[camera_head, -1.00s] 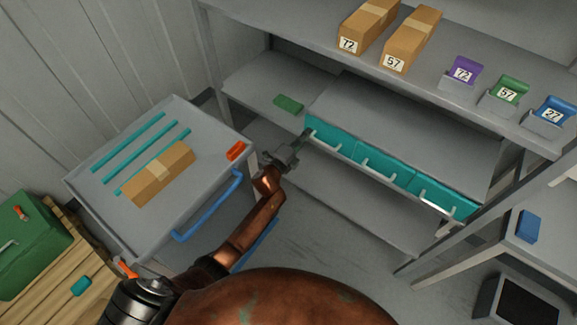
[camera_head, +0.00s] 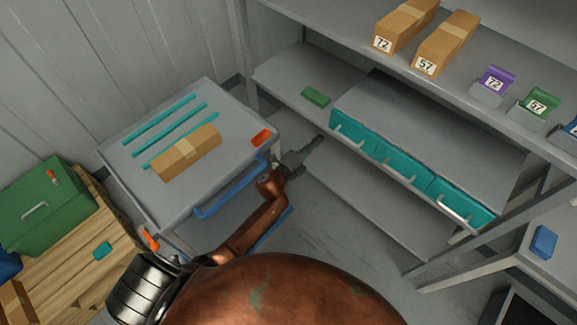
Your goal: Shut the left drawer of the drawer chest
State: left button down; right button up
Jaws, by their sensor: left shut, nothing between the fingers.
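The grey drawer chest (camera_head: 435,135) sits on the middle shelf, with three teal drawer fronts facing me. The left drawer (camera_head: 350,132) has a pale handle; its front looks about in line with the middle drawer (camera_head: 398,163) and the right drawer (camera_head: 462,201). I see no clear gap at its front. My left gripper (camera_head: 317,144) is shut and empty, just left of and in front of the left drawer, apart from it in the picture. My right gripper is not in view.
A cart (camera_head: 125,165) with a blue handle, carrying a cardboard box (camera_head: 188,152), stands left of my left arm. A green block (camera_head: 316,97) lies on the shelf left of the chest. Boxes and numbered holders stand on the shelf above.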

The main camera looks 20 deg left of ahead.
pick_arm(q)
jog(key=p+v, duration=0.1)
jog(key=v, duration=1.4)
jog(key=shift+s, duration=0.1)
